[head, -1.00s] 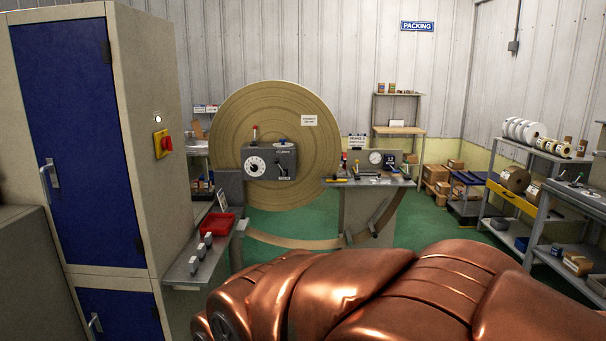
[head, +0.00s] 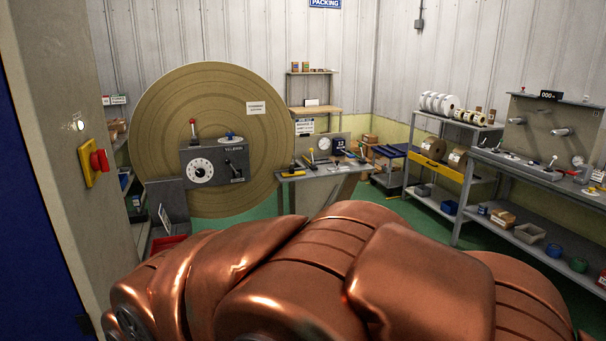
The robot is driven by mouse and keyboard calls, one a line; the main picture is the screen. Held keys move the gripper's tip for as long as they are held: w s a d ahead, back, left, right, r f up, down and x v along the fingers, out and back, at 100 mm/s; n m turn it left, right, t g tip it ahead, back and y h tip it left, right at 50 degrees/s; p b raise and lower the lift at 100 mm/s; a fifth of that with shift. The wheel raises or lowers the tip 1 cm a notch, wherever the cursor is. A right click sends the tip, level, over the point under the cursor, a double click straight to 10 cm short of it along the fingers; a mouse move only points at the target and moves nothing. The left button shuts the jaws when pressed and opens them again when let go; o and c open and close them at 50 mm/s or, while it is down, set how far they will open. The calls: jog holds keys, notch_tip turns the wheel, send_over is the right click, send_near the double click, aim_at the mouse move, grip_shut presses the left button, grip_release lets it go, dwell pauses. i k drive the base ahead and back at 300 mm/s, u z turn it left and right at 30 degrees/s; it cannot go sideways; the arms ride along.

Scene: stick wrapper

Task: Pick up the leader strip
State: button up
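I cannot make out a leader strip for certain in the head view. A large tan reel (head: 160,110) stands at the left centre, with a grey control box (head: 215,163) in front of it bearing a white dial and a red-topped lever. A grey bench (head: 318,174) to its right carries small tools, too small to tell apart. My copper-coloured arm fills the lower part of the view and hides the floor and what lies behind it. My gripper is not in view.
A cabinet with a red switch (head: 100,161) stands close at the left. A shelf with white rolls (head: 438,103) and a workbench with a pegged grey panel (head: 555,125) stand at the right. Green floor (head: 377,197) shows between the bench and shelves.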

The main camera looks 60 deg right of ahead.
aim_at(292, 172)
jog(key=z, duration=2.75)
jog(key=i, duration=3.4)
jog(key=u, duration=4.35)
